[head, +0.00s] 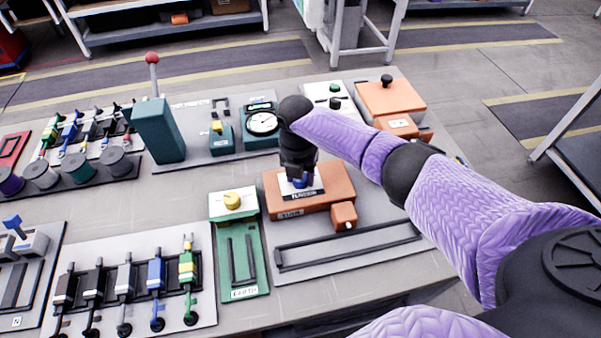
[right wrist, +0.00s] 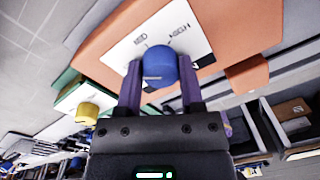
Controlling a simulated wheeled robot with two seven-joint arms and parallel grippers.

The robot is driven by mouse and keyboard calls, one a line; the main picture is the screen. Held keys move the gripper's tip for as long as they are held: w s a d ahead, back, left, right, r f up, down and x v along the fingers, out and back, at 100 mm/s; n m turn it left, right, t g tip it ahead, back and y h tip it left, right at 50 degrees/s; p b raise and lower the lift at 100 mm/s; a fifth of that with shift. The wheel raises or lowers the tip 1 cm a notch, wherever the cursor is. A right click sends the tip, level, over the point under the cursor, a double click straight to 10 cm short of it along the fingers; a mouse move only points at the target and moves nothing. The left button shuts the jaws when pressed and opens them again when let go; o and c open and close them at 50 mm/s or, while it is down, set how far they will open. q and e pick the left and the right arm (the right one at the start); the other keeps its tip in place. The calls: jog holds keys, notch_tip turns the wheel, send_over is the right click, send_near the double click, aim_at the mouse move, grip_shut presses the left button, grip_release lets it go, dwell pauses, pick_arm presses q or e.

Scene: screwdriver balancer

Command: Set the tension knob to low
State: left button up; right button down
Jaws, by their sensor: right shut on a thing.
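The orange tension unit (head: 283,207) sits on a grey panel in the middle of the bench in the head view. Its white plate carries the word TENSION. The blue tension knob (right wrist: 160,62) stands on that plate, and a little blue shows in the head view (head: 299,183). My right gripper (right wrist: 158,82) points down over the unit and is shut on the knob, one finger on each side. MED and HIGH marks are readable in the right wrist view; no LOW mark is readable. A pale line shows on the knob's face. My left gripper is not in view.
A green unit with a yellow knob (head: 232,200) stands just left of the tension unit. A small orange box (head: 343,216) and a long dark bracket (head: 350,247) lie in front. A teal block with a red-topped lever (head: 160,130) stands at the back left.

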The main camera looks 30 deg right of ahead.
jog(key=shift+n, duration=0.9)
jog(key=shift+c, duration=1.1)
grip_release()
jog(key=r+p, duration=0.1)
jog(key=r, duration=0.2)
jog(key=r+p, duration=0.1)
jog(key=r, duration=0.2)
jog(key=r+p, duration=0.1)
jog(key=r, duration=0.2)
jog(key=shift+w+a+r, duration=0.1)
jog(key=shift+a+r, duration=0.1)
jog(key=shift+a, duration=0.05)
jog(key=shift+r, duration=0.3)
